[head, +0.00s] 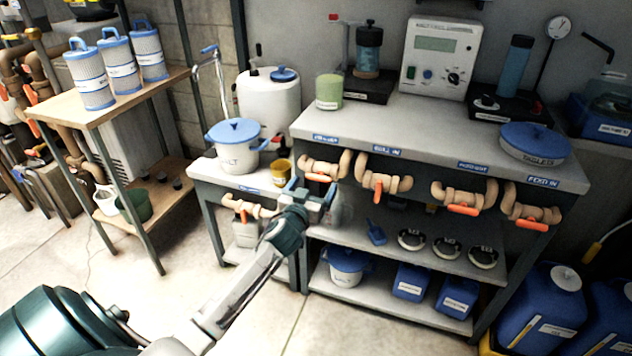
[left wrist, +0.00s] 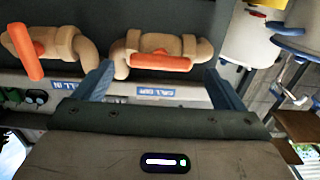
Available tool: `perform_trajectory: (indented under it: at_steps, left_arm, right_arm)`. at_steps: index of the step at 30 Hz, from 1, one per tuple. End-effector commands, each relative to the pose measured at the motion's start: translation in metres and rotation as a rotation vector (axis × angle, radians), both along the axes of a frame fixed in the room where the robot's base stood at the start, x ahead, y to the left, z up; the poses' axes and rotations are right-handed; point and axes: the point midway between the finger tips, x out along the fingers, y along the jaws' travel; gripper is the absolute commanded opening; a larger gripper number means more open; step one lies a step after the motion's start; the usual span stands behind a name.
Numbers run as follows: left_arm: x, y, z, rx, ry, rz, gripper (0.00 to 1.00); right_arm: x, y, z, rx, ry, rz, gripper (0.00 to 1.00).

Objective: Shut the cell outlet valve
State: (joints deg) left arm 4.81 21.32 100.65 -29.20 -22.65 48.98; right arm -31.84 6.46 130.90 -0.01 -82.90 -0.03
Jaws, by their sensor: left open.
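The cell outlet valve (head: 324,167) is a tan pipe elbow fitting on the bench front, under the leftmost blue label. Its orange handle (head: 315,178) lies along the pipe. In the left wrist view, which is upside down, the valve (left wrist: 178,43) and its handle (left wrist: 160,63) show beside the "CELL OUT" label (left wrist: 155,92). My left gripper (head: 309,192) is open in front of this valve. In the wrist view its blue fingers (left wrist: 158,72) stand on either side of the handle, with gaps; contact is not visible. My right gripper is not in view.
The cell inlet valve (head: 382,178), its handle across the pipe, sits just right. Two more orange-handled valves (head: 464,197) (head: 533,208) lie farther right. A lower side table (head: 206,171) with a white pot (head: 237,155) stands left. Open floor (head: 350,325) lies in front.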

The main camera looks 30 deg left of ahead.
Motion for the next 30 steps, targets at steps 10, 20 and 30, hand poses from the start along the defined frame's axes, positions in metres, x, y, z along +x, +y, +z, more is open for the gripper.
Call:
perform_trajectory:
  at_steps: [10, 20, 30]
  left_arm:
    - [0.022, 0.005, 0.0, 0.001, 0.0, 0.0, 0.91]
    - [0.022, 0.005, -0.001, 0.001, 0.001, 0.0, 0.61]
    - [0.021, 0.005, -0.001, 0.019, 0.006, 0.0, 0.46]
  right_arm:
    - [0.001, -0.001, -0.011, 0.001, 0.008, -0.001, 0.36]
    - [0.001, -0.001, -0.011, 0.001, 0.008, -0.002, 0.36]
    - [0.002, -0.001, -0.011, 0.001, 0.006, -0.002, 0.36]
